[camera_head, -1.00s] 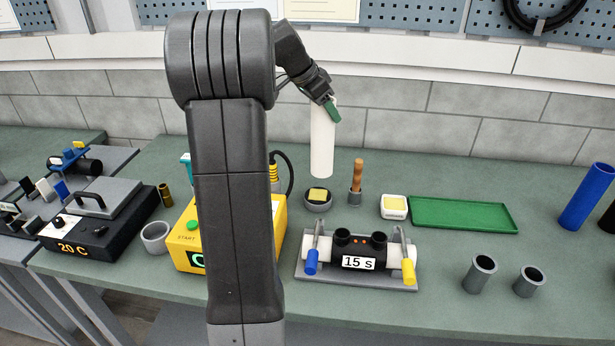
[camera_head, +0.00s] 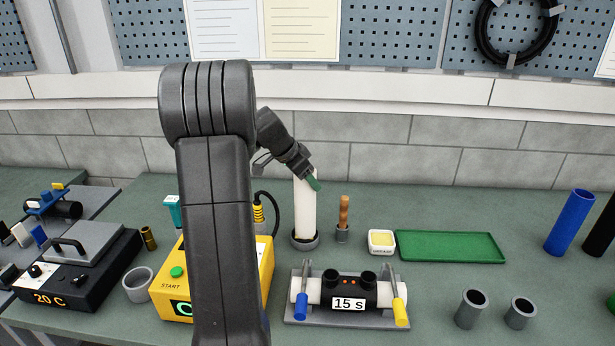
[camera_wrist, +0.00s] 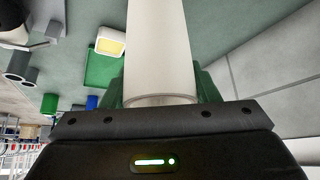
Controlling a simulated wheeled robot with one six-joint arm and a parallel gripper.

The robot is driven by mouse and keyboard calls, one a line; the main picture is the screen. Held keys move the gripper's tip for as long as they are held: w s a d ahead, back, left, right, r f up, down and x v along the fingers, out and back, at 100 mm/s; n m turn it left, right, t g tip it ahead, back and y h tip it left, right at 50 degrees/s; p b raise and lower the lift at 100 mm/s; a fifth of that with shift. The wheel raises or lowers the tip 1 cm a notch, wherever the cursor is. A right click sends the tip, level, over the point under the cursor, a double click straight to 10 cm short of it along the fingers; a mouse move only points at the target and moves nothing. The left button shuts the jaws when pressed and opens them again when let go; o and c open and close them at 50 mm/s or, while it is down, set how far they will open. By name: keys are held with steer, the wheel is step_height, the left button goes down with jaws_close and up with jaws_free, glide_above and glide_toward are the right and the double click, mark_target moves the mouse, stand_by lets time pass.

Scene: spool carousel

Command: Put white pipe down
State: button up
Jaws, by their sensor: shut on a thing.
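The white pipe (camera_head: 305,212) stands upright in the head view.
A brown-handled tool in a small cup (camera_head: 343,220) stands close right of the pipe. A white box with a yellow top (camera_head: 381,242) and a green tray (camera_head: 450,246) lie farther right. The clamp fixture marked 15 S (camera_head: 348,300) is in front; a yellow machine (camera_head: 262,262) is left.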

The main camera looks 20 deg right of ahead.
steer(key=shift+r, duration=0.1)
steer(key=o, duration=1.5)
steer(key=b+v, duration=0.2)
steer(key=v, duration=1)
steer(key=shift+r, duration=0.1)
